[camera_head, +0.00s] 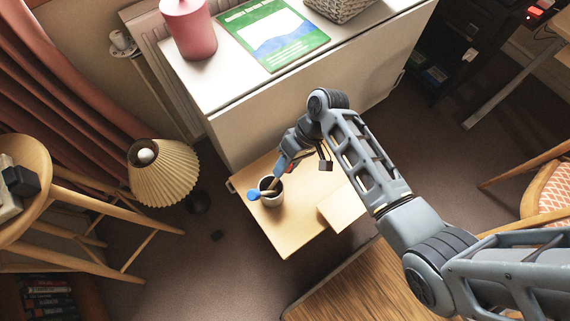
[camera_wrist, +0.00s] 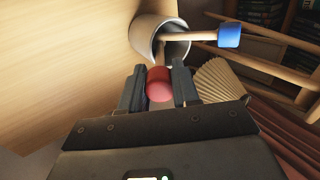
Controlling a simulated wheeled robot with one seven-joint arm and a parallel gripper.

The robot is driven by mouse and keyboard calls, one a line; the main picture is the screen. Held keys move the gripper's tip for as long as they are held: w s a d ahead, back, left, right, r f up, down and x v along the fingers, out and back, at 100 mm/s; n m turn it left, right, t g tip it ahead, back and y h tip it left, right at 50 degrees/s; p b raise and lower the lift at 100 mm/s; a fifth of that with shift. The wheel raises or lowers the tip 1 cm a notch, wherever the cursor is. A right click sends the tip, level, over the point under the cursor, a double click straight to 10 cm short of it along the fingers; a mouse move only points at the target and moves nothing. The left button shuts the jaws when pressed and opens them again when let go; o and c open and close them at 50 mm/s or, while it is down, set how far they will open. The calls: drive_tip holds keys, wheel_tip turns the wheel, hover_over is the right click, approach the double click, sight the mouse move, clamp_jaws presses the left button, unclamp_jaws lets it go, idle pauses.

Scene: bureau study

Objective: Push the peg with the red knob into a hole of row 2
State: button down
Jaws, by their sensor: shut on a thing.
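My gripper (camera_wrist: 158,86) is shut on the red knob (camera_wrist: 158,84), which sits between its two fingers in the wrist view. The knob's peg points away toward the mouth of a grey-white cup (camera_wrist: 143,36); I cannot tell how far its shaft is inside. A second peg with a blue knob (camera_wrist: 229,35) leans out over the cup's rim. In the head view, my gripper (camera_head: 279,172) is just above the cup (camera_head: 271,201), and the blue knob (camera_head: 253,194) shows at its left. No rows of holes can be made out.
The cup stands on a pale wooden drop-leaf (camera_head: 292,238) of the white bureau (camera_head: 300,110). A pale wooden block or panel (camera_head: 341,207) is at its right. A pleated lamp (camera_head: 163,172) and a wooden stool (camera_head: 22,190) stand to the left. A pink canister (camera_head: 188,30) is on top.

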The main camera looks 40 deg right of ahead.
drive_tip(key=p+v, duration=0.8)
drive_tip(key=v, duration=0.2)
drive_tip(key=shift+r, duration=0.25)
idle(0.8)
drive_tip(key=shift+w+d, duration=0.1)
